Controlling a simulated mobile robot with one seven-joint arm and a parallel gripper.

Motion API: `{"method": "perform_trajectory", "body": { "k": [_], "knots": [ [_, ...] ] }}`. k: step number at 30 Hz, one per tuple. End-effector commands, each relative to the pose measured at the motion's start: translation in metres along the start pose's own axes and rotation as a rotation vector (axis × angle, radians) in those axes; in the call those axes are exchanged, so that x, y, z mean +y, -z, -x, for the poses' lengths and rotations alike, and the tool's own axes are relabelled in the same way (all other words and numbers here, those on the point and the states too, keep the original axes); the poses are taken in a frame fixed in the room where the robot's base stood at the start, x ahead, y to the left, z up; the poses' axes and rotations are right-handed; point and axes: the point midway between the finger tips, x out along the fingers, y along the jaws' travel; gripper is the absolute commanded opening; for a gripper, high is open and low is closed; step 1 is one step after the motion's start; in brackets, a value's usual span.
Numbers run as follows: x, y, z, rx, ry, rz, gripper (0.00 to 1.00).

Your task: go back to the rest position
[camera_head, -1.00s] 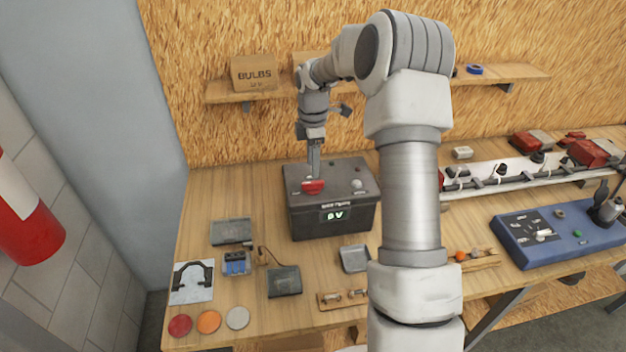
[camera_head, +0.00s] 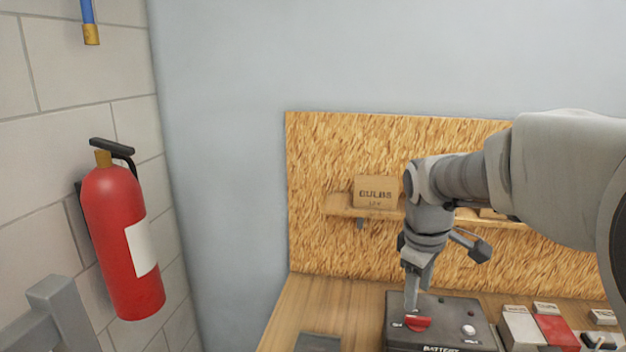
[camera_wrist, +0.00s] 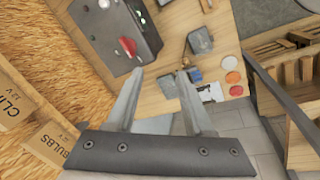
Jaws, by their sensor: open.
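My gripper (camera_head: 412,298) points down over the dark battery box (camera_head: 455,312) in the head view, its tip just above the red knob (camera_head: 418,323). The wrist view also shows my gripper (camera_wrist: 158,78), its two fingers wide apart with nothing between them. In that view the battery box (camera_wrist: 112,22) and red knob (camera_wrist: 127,46) lie beyond the left fingertip. I cannot tell the exact gap between fingers and knob. My arm reaches in from the right of the head view.
A BULBS box (camera_head: 376,191) stands on the wall shelf (camera_head: 345,207) behind my arm. A red fire extinguisher (camera_head: 122,240) hangs on the left wall. The workbench (camera_head: 310,298) holds red and white parts (camera_head: 556,331) at right. A wooden rack (camera_wrist: 300,130) shows in the wrist view.

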Motion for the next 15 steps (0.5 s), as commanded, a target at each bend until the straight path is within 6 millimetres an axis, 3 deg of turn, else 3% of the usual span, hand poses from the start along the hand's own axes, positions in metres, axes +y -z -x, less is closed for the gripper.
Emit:
{"method": "perform_trajectory", "body": {
  "k": [7,15],
  "knots": [
    [-0.056,-0.032,0.030,0.079,-0.058,-0.263,0.52],
    [-0.117,-0.071,0.039,0.198,-0.061,-0.556,0.52]
  ]
}}
